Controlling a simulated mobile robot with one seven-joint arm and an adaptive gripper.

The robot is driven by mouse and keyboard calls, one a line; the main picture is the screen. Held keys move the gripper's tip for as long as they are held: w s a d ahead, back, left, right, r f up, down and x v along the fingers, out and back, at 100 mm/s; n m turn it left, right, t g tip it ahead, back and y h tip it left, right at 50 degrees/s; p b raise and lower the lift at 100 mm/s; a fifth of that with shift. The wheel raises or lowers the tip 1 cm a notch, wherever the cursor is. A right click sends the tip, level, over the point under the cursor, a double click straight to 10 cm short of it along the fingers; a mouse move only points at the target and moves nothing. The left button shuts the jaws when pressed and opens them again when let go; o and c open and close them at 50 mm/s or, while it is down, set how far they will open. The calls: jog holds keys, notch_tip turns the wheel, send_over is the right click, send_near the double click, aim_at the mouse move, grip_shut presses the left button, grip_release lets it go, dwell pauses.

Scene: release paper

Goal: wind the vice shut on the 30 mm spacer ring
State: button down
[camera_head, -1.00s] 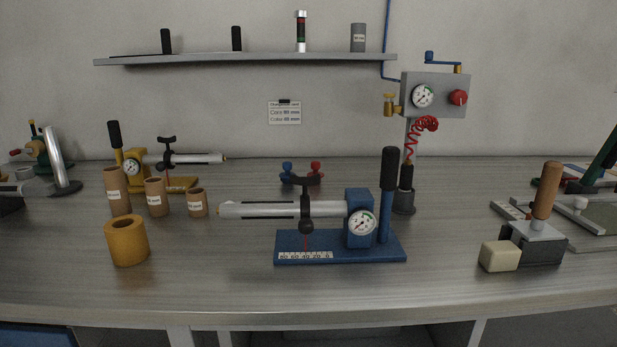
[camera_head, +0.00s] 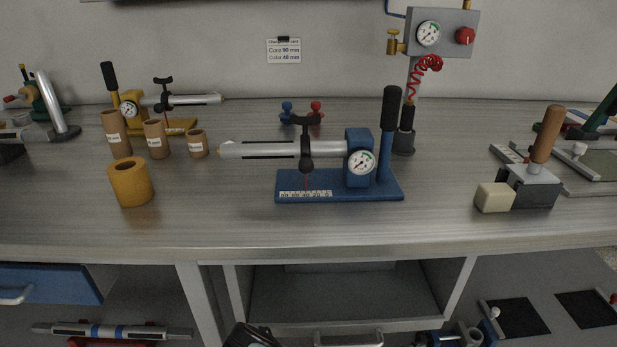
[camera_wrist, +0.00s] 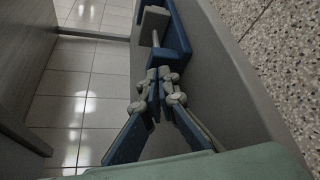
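My gripper (camera_wrist: 158,82) shows in the wrist view with its two fingers converging and the tips close together. I see nothing clearly held between them. Just beyond the tips is a blue frame (camera_wrist: 176,50) with a grey threaded-looking rod (camera_wrist: 155,37); it may be part of the vice, but I cannot tell. In the head view no vice is clearly recognisable. Several brown tubes stand on the bench, including a short one (camera_head: 197,143) and a wide ochre one (camera_head: 130,183). Their labels are unreadable, so I cannot identify the 30 mm spacer ring.
A blue gauge fixture (camera_head: 340,197) stands mid-bench, with a yellow one (camera_head: 180,127) behind left. A wooden-handled tool (camera_head: 530,187) stands right. Below the bench are an open bay (camera_head: 340,290) and partly cut-off blue and grey parts (camera_head: 465,335). The bench front is clear.

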jog(key=shift+s+f, duration=0.15)
jog(key=shift+f, duration=0.25)
jog(key=shift+f, duration=0.15)
jog(key=shift+s+p, duration=0.15)
jog(key=shift+p, duration=0.2)
jog(key=shift+s+d, duration=0.1)
jog(key=shift+s, duration=0.15)
jog(key=shift+a, duration=0.2)
jog(key=shift+s+a, duration=0.1)
jog(key=shift+a, duration=2.8)
